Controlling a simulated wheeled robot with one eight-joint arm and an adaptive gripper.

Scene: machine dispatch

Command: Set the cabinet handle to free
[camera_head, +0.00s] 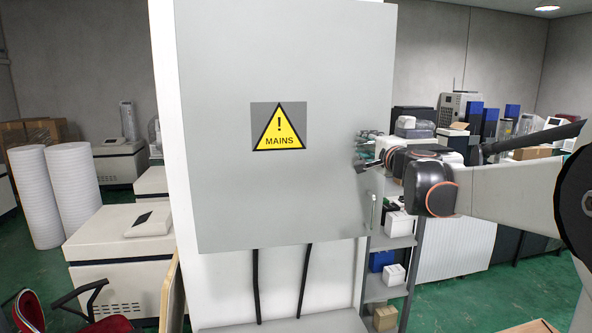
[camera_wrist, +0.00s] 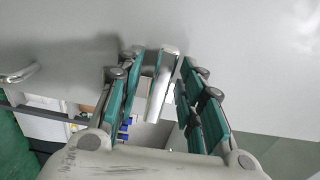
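The grey cabinet (camera_head: 220,150) stands in front of me with its door closed and a yellow MAINS warning sign (camera_head: 279,128) on it. Gaps show between the bar and the pads. A second metal handle (camera_wrist: 18,75) lies at the left of the wrist view. A small silver handle (camera_head: 373,212) shows lower on the door's right edge.
A shelf rack (camera_head: 398,243) with boxes stands behind the cabinet's right side. Black cables (camera_head: 304,280) hang below the cabinet. A red chair (camera_head: 28,312) and pale machines (camera_head: 120,250) are at the left.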

